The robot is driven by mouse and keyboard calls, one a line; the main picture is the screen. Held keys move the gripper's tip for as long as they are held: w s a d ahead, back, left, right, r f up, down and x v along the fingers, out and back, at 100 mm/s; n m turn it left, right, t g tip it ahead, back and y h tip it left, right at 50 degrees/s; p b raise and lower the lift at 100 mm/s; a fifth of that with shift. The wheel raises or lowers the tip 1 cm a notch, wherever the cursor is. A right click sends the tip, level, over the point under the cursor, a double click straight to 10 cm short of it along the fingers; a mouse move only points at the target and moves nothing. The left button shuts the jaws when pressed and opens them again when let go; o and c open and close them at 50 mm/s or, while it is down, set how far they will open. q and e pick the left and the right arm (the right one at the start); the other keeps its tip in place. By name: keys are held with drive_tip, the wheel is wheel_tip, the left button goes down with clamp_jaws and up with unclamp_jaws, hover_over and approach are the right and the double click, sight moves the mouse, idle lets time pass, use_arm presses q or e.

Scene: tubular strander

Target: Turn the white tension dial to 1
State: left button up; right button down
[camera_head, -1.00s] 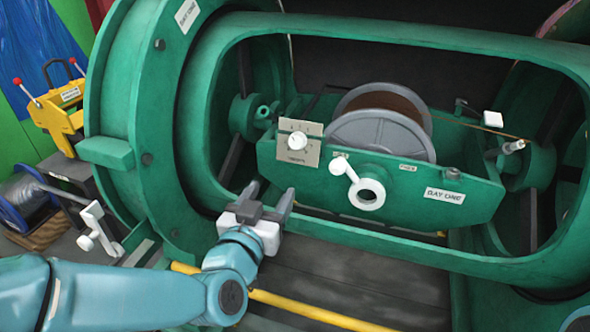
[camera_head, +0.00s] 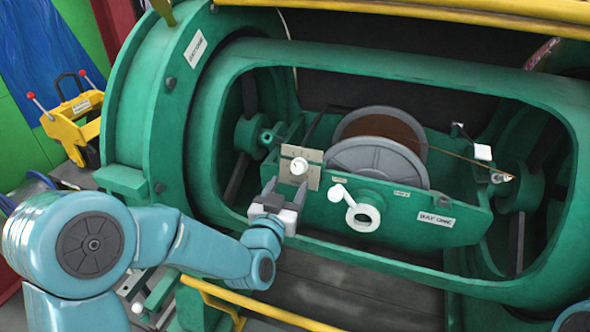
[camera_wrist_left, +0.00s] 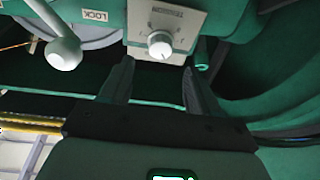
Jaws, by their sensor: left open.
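The white tension dial (camera_head: 299,166) is a round knob on a beige plate (camera_head: 313,178) at the left end of the green cradle. In the left wrist view the dial (camera_wrist_left: 160,47) sits near the top centre, with its plate's lettering upside down. My left gripper (camera_head: 287,184) is open and empty, just below and in front of the dial. Its two fingers (camera_wrist_left: 158,80) point at the dial, one to each side below it, apart from it. The number the dial points to is too small to read. My right gripper is not in view.
A white lever and ring (camera_head: 361,214) stand right of the plate on the cradle (camera_head: 400,225). A grey spool (camera_head: 378,165) lies behind. The green tube's opening rim (camera_head: 215,140) surrounds the cradle. A yellow rail (camera_head: 270,313) runs below.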

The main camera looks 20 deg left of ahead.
sight(297, 168)
use_arm(q)
drive_tip(key=w, duration=0.6)
drive_tip(key=shift+a, duration=0.1)
drive_tip(key=c, duration=1)
